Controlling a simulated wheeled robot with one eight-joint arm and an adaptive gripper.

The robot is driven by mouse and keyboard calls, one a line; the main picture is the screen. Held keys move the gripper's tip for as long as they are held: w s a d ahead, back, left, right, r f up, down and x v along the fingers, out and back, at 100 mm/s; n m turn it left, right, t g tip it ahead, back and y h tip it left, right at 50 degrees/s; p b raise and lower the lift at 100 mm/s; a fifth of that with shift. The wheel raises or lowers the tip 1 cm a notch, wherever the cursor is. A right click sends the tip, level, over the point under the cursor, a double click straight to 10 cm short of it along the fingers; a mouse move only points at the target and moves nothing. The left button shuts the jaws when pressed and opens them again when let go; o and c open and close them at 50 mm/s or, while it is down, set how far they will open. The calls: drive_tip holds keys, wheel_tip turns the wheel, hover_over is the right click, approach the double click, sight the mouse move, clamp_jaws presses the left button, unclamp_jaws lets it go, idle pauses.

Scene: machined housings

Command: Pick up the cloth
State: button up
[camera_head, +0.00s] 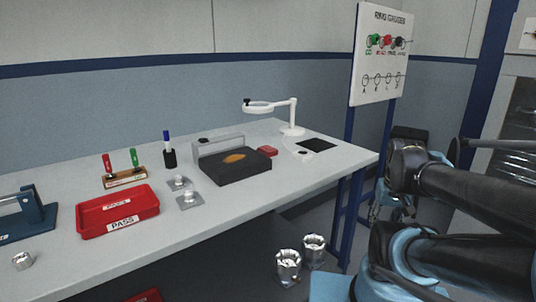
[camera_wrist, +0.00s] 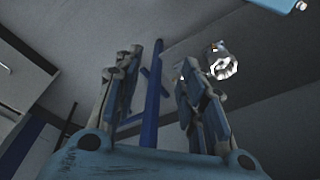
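A small orange-brown patch (camera_head: 234,157), which looks like the cloth, lies flat on top of a dark block (camera_head: 232,172) on the workbench. My gripper (camera_wrist: 155,68) shows in the wrist view with its two fingers spread apart and nothing between them. It is away from the cloth, and the cloth does not show in the wrist view. In the head view my arm is at the right, off the bench's right end, and I cannot clearly make out the fingers there.
Metal housings (camera_head: 288,265) stand below the bench.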

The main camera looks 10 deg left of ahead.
drive_tip(key=o, duration=0.8)
drive_tip(key=shift+a+r+n, duration=0.2)
drive_tip(key=shift+r+n, duration=0.05)
drive_tip(key=shift+r, duration=0.35)
drive_tip(key=shift+a+r+n, duration=0.15)
drive_tip(key=shift+r+n, duration=0.1)
drive_tip(key=shift+r, duration=0.3)
drive_tip(key=w+a+r+n+g, duration=0.2)
drive_tip(key=w+a+r+n, duration=1.75)
drive_tip(key=a+r, duration=0.45)
drive_tip(key=w+a+r+n, duration=0.15)
drive_tip(key=a+n, duration=0.25)
drive_tip(key=a, duration=0.4)
drive_tip(key=w+a+r+n, duration=0.1)
drive_tip(key=w+a+n, duration=0.15)
drive_tip(key=a, duration=0.55)
hover_over(268, 148)
drive_tip(key=shift+n, duration=0.3)
wheel_tip(268, 148, down, 11)
drive_tip(key=shift+w+d+r, duration=0.1)
drive_tip(key=shift+s+f, duration=0.15)
drive_tip(key=shift+f, duration=1.25)
drive_tip(key=shift+s+f, duration=0.1)
drive_tip(key=shift+f, duration=1.25)
